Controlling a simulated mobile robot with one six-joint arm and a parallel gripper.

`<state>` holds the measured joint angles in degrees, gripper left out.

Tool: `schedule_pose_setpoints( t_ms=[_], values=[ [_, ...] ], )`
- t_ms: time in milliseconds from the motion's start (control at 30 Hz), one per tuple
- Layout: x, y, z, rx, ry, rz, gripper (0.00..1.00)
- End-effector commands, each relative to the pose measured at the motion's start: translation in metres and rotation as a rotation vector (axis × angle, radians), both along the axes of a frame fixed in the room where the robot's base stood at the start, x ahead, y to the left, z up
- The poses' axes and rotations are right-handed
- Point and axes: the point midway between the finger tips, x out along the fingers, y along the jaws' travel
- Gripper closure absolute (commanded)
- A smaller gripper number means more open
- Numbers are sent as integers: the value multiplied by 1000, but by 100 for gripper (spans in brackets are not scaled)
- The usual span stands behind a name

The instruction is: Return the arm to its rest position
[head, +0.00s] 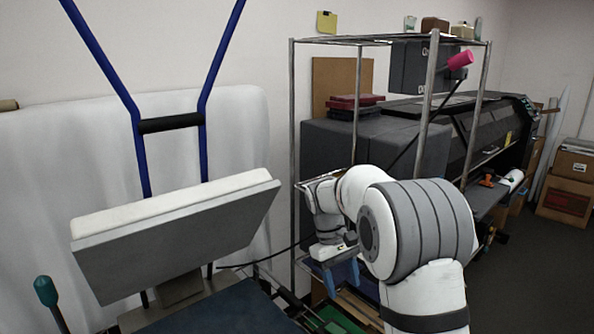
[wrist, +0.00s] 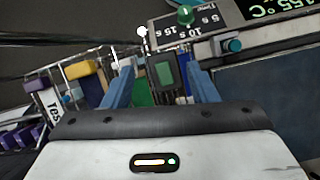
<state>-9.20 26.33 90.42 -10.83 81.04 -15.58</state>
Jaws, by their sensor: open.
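My gripper (head: 344,276) hangs at the end of my white and grey arm in the head view, pointing down beside the metal shelf rack. Its two blue fingers are spread apart. In the wrist view my gripper (wrist: 160,82) is also open, and I see nothing held between its fingers. Beyond the fingers there is a dark block with a green face (wrist: 165,75), apart from them as far as I can tell. No transfer film can be made out in either view.
A heat press stands open at left, its upper plate (head: 180,240) tilted up and its dark blue lower plate (head: 225,312) bare. Its control panel (wrist: 205,28) shows 155 °C. The metal rack (head: 293,130) stands close behind my arm. A large dark printer (head: 490,130) fills the back.

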Motion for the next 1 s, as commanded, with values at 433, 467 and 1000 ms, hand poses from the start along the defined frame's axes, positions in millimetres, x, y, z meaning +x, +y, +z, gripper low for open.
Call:
schedule_pose_setpoints(
  t_ms=[433,467,1000],
  values=[
    [-135,-32,66,121,-326,-225,47],
    [-145,-33,67,129,-346,-241,47],
    [-259,-42,46,235,-616,-450,47]
  ],
)
